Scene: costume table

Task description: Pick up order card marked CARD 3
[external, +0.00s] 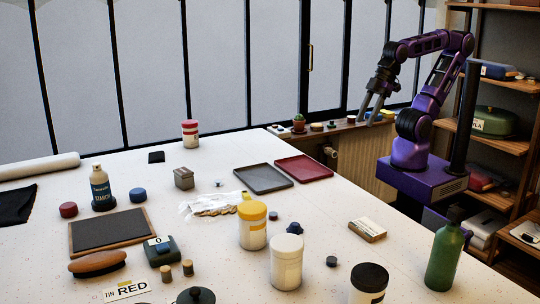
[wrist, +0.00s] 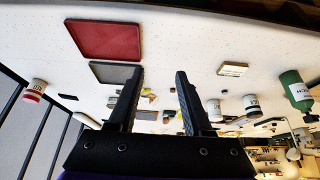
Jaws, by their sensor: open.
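No mark reading CARD 3 can be made out in either view. A flat, cream-topped block with brown sides (external: 367,229) lies on the right part of the white table; its marking is too small to read. A similar pale block (wrist: 232,69) shows in the wrist view, to the right of my fingers. A white card reading "TIN RED" (external: 126,290) lies at the table's front left. My gripper (external: 372,102) is raised beyond the table's right edge, apart from everything on it. In the wrist view my gripper (wrist: 160,82) is open, with nothing between its fingers.
A grey tray (external: 263,179) and a red tray (external: 304,168) lie near the table's far right edge. A yellow-lidded jar (external: 252,226), white jar (external: 286,262), black-lidded jar (external: 368,285) and green bottle (external: 445,250) stand towards the front. Bare tabletop surrounds the cream block.

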